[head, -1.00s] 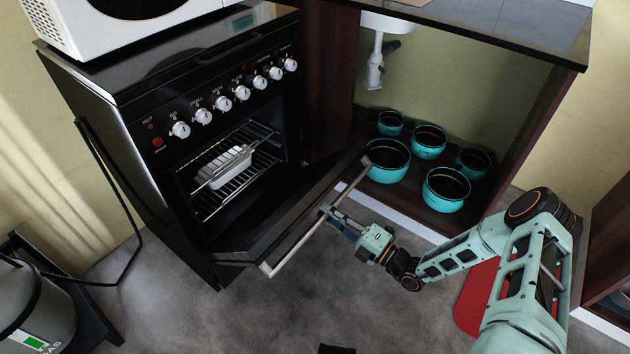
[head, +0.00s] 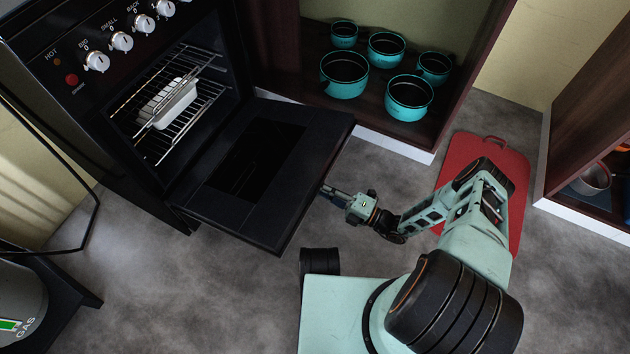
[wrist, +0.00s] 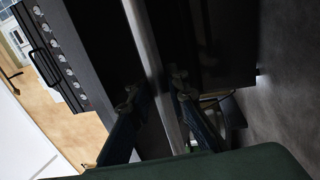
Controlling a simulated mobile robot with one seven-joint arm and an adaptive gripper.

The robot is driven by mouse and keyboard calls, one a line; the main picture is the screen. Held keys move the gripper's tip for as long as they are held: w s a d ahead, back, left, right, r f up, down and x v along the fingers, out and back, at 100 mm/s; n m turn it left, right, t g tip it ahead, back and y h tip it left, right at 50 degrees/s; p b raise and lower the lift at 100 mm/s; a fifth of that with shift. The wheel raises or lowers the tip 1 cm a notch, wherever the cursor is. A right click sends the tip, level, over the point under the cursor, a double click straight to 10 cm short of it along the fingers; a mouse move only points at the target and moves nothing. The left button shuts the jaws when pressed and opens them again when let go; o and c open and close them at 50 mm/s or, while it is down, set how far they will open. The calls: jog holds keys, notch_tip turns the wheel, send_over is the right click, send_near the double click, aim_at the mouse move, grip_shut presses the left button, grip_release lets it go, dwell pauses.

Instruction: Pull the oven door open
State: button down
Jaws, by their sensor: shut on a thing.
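The black oven door (head: 257,165) hangs far open, its inner face turned up, in front of the oven cavity (head: 170,100). My gripper (head: 326,190) is at the door's outer edge in the head view. In the wrist view my gripper (wrist: 153,97) has its two fingers on either side of the pale door handle bar (wrist: 146,45) and is shut on it. In the head view the handle is hidden under the door. A white dish (head: 168,103) sits on the wire rack (head: 190,78) inside the oven.
Several teal pots (head: 345,72) stand in the open cabinet right of the oven. A red board (head: 510,185) lies on the floor near my arm. A gas bottle (head: 18,300) stands at lower left. Grey floor (head: 190,290) is clear in front of the oven.

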jog(key=shift+s+d+f, duration=0.1)
jog(key=shift+d+f, duration=0.1)
jog(key=shift+f, duration=0.05)
jog(key=c, duration=2)
grip_release()
jog(key=shift+d, duration=0.1)
jog(key=shift+o, duration=0.8)
jog(key=v, duration=1.2)
